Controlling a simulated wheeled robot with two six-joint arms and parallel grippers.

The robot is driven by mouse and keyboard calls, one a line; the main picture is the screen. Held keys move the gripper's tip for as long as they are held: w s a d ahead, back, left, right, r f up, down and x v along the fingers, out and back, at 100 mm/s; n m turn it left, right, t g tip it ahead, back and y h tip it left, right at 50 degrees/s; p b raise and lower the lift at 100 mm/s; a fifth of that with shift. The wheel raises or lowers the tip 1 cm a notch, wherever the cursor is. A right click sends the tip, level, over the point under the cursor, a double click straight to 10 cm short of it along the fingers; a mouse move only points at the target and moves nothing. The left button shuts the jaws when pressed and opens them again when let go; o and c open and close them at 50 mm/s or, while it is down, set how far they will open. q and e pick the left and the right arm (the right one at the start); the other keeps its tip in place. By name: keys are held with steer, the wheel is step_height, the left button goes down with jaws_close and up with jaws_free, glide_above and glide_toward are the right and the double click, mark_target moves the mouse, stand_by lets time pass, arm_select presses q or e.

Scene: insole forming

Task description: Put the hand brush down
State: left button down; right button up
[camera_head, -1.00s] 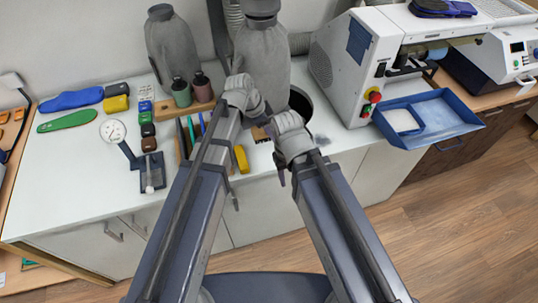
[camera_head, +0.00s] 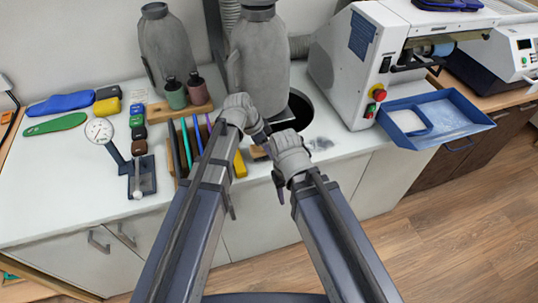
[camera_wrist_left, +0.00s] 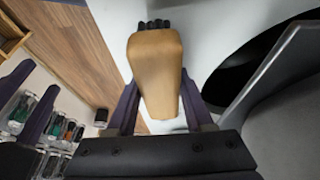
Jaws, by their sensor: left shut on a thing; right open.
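The hand brush, with a tan wooden body, is held between the two dark fingers of my left gripper (camera_wrist_left: 157,105). In the left wrist view the brush (camera_wrist_left: 157,65) shows its wooden back, with black bristles at its far end. In the head view only a small tan part of the brush (camera_head: 257,152) shows below my left gripper (camera_head: 262,135), over the front part of the white worktop (camera_head: 75,190). I cannot tell whether the brush touches the worktop. My right gripper (camera_head: 280,188) is open and empty, near the worktop's front edge.
A round dark hole (camera_head: 298,107) lies behind the hands, beside a grey bagged column (camera_head: 262,65). A tool rack (camera_head: 185,155) and yellow block (camera_head: 240,165) stand left of the brush. A white machine (camera_head: 350,65) with a blue tray (camera_head: 455,125) stands right. The worktop's front left is clear.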

arm_select(q)
steer(key=shift+f, duration=0.75)
arm_select(e)
steer(key=shift+f, duration=0.75)
arm_select(q)
steer(key=shift+b, duration=0.3)
steer(key=shift+f, duration=0.2)
steer(key=shift+c, duration=1.4)
jaws_free()
steer(key=shift+r, duration=0.1)
arm_select(e)
steer(key=shift+f, duration=0.15)
arm_select(q)
steer(key=shift+r, duration=0.15)
